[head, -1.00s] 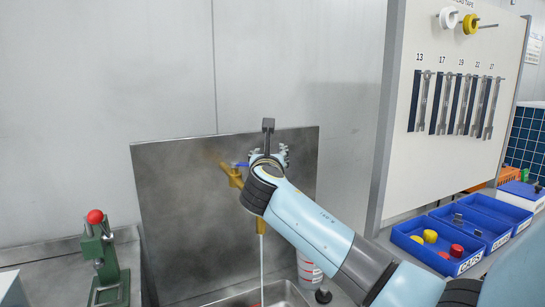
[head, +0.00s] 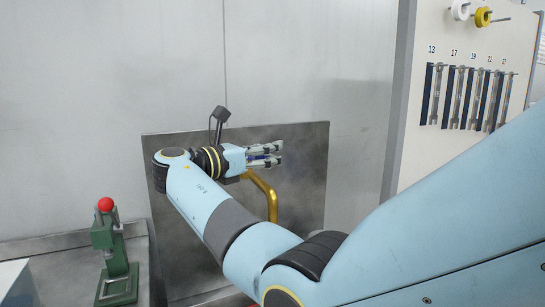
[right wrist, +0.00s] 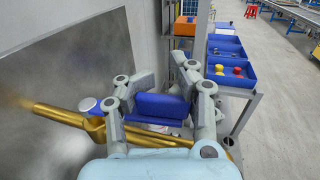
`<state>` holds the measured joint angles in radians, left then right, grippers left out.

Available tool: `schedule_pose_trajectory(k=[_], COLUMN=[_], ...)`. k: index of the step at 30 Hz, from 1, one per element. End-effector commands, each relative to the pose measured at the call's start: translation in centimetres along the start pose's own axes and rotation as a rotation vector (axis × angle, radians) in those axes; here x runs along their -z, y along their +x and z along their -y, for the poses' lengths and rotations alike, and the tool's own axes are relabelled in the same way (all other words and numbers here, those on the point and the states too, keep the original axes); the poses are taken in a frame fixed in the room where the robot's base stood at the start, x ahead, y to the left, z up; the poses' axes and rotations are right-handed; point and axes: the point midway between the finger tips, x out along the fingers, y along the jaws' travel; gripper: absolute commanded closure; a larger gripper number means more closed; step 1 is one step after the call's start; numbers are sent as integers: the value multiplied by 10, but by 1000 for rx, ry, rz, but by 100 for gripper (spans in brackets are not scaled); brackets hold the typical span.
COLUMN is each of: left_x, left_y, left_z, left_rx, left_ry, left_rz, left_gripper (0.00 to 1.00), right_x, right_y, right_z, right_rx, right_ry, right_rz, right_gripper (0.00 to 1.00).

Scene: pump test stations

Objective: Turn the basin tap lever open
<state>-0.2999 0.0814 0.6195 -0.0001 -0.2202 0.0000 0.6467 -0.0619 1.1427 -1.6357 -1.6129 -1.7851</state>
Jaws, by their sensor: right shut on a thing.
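The basin tap is brass, and its bent spout (head: 265,195) shows in front of the steel splashback. The blue tap lever (head: 262,158) lies between the fingers of my right gripper (head: 268,154), which points right. In the right wrist view the fingers of my right gripper (right wrist: 160,105) are closed on the blue lever (right wrist: 160,107). My arm hides the basin and the space below the spout in the head view. My left gripper is not in view.
The steel splashback (head: 300,200) stands close behind the tap. A green press with a red knob (head: 117,262) stands at left. A spanner board (head: 425,150) rises at right. Blue bins (right wrist: 228,72) show beyond the gripper in the right wrist view.

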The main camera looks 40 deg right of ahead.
Motion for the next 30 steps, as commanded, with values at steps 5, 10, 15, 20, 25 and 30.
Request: schedule_pose_trajectory(k=[5, 10, 15, 20, 25, 30], left_x=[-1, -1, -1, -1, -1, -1], left_y=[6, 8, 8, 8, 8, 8], left_z=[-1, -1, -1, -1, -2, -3], left_rx=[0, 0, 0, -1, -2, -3], left_ry=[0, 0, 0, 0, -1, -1], left_rz=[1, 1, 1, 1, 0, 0], left_gripper=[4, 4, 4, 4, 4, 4], right_x=[7, 8, 8, 9, 10, 9], right_y=[-8, -10, -10, -10, -10, -10], right_z=[1, 2, 2, 2, 2, 2], right_rx=[57, 80, 85, 84, 84, 84], right_ry=[-7, -8, -10, -11, -12, -12], right_rz=[-10, -12, -14, -15, -16, -14], right_gripper=[100, 100, 100, 100, 64, 42])
